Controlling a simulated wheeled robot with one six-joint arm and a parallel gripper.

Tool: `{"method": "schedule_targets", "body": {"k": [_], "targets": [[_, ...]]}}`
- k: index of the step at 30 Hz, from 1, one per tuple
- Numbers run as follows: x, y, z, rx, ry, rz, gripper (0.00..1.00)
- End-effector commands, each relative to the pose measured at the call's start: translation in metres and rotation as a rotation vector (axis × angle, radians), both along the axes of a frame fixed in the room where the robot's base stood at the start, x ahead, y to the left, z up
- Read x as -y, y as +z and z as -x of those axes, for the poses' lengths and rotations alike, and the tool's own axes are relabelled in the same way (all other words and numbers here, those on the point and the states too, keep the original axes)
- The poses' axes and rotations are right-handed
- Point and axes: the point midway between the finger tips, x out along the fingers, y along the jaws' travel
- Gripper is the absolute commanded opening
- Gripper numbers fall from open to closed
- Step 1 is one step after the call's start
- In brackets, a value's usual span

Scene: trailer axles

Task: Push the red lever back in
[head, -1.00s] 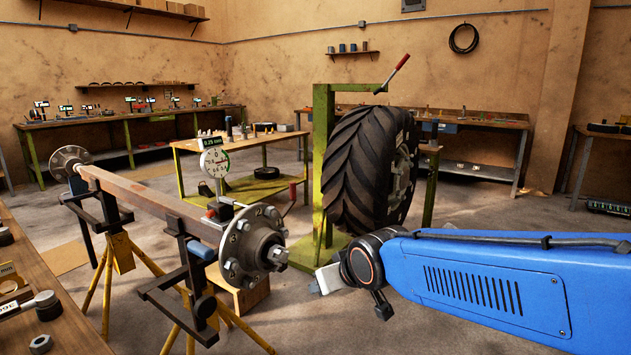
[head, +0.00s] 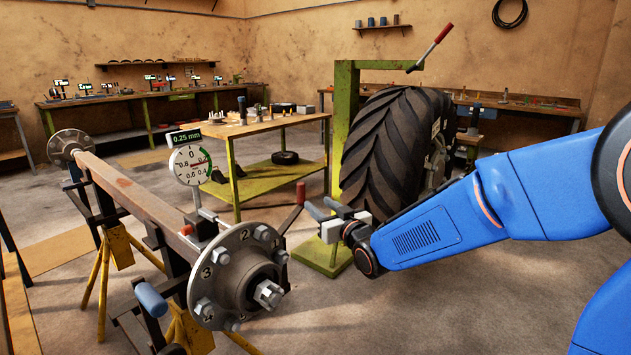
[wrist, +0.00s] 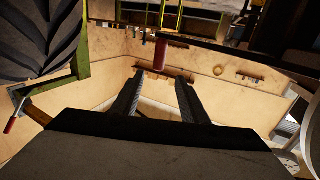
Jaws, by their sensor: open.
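A lever with a red handle (head: 300,193) stands up behind the wheel hub (head: 240,277) at the near end of the axle, its dark rod slanting down to the left. In the wrist view the red handle (wrist: 161,55) shows just beyond the fingertips, in line with the gap between them. My gripper (head: 322,208) is just right of the handle in the head view, fingers pointing towards it. In the wrist view my gripper (wrist: 159,80) has its two dark fingers apart with nothing between them. Whether a finger touches the handle I cannot tell.
A dial gauge (head: 190,165) reading 0.25 mm stands by the hub. A green stand (head: 345,105) beside a big tyre (head: 390,150) bears another red-handled lever (head: 437,43). A table (head: 262,126) stands behind. The axle beam (head: 135,200) rests on yellow-legged stands.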

Motion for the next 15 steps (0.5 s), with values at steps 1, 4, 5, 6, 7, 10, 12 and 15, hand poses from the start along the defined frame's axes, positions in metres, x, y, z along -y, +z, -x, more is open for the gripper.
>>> {"method": "schedule_targets", "body": {"k": [1, 4, 5, 6, 7, 10, 12, 15], "targets": [[-0.003, 0.0, -0.001, 0.005, 0.004, -0.003, 0.4], [-0.006, 0.0, -0.006, 0.008, 0.006, -0.006, 0.4], [-0.007, 0.0, -0.008, 0.008, 0.006, -0.006, 0.4], [-0.009, 0.0, -0.011, 0.008, 0.005, -0.006, 0.4], [-0.011, 0.0, -0.015, 0.008, 0.005, -0.006, 0.4], [-0.018, 0.0, -0.028, 0.007, 0.005, -0.005, 0.4], [-0.024, -0.001, -0.039, 0.006, 0.004, -0.004, 0.4], [-0.032, -0.001, -0.054, 0.005, 0.004, -0.005, 0.4]]}}
